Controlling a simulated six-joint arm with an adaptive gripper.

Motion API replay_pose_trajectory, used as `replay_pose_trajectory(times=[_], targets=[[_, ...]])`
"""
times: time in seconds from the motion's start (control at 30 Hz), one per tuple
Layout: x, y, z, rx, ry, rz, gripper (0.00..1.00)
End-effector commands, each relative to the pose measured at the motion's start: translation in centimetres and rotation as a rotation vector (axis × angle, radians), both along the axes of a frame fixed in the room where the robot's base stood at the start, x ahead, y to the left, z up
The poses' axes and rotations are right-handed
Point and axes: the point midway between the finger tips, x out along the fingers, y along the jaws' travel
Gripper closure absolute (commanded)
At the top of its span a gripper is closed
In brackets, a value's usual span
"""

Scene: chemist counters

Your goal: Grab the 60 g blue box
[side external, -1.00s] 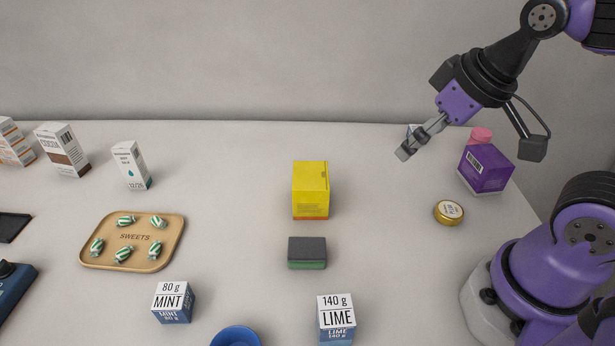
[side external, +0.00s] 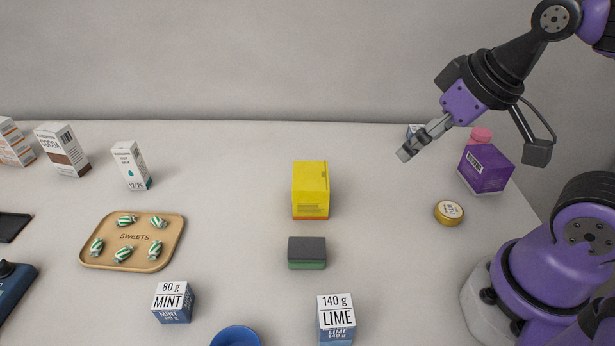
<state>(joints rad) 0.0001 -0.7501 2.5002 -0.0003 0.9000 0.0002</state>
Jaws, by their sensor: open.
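No label reading 60 g is legible. A white and blue box marked 80 g MINT (side external: 172,302) stands at the front left of middle. A similar box marked 140 g LIME (side external: 337,320) stands at the front, right of middle.
A yellow box (side external: 311,190) and a grey-green sponge (side external: 307,253) stand mid-counter. A purple box (side external: 485,168) and gold tin (side external: 449,212) are right of my gripper. A sweets tray (side external: 168,256), a blue bowl (side external: 236,337) and cartons (side external: 62,150) are further left.

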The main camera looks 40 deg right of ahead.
Motion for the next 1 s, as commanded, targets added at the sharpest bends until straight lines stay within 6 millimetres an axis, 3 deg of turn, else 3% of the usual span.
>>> replay_pose_trajectory(times=[0.27, 0.43, 0.57, 0.7, 0.9, 1.0], targets=[[0.6, -0.5, 0.4, 0.001, 0.01, -0.022, 0.15], [4.3, -3.6, 1.9, 0.009, 0.072, -0.156, 0.15], [8.4, -8.5, 2.3, 0.026, 0.14, -0.311, 0.15], [11.9, -15.1, 0.7, 0.055, 0.21, -0.476, 0.15], [13.6, -23.8, -3.6, 0.103, 0.289, -0.667, 0.15], [13.4, -26.5, -5.3, 0.12, 0.311, -0.724, 0.15]])
